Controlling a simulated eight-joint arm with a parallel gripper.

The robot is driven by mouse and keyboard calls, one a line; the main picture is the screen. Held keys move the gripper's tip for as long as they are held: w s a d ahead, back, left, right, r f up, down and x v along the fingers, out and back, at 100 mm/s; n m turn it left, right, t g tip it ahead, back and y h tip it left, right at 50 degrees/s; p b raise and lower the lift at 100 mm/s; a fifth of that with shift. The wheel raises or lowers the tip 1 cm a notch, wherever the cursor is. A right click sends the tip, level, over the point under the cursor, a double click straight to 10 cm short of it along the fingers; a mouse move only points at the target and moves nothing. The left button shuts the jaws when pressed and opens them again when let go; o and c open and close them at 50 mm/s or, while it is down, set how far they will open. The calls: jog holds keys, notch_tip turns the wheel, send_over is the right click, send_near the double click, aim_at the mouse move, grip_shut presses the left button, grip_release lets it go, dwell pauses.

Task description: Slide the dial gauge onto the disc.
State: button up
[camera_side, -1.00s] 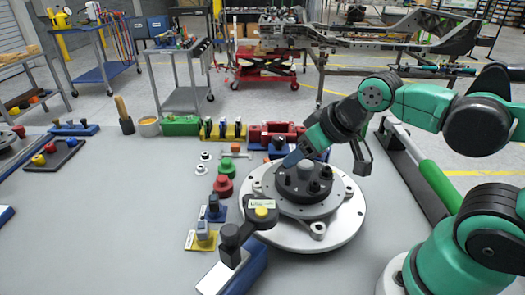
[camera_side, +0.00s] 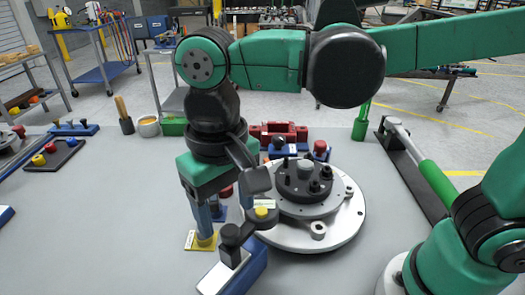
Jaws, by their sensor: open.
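The disc (camera_side: 340,235) is a wide silver plate on the table, with a dark stepped hub (camera_side: 303,182) on top. What looks like the dial gauge is a black piece with a yellow centre (camera_side: 262,212) at the disc's left front rim. It joins a dark knob on a blue block (camera_side: 238,272); whether it touches the disc I cannot tell. My gripper (camera_side: 204,215) is open and points down, left of the dial gauge. Its blue finger is over or in front of a small piece on a yellow base (camera_side: 201,241), which it partly hides.
Red and blue fixtures (camera_side: 279,131) stand behind the disc. A long green-handled tool (camera_side: 440,185) lies at the right. The table's left middle is clear.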

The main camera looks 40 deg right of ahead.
aim_at(229, 230)
jog(key=shift+f, duration=1.8)
grip_shut()
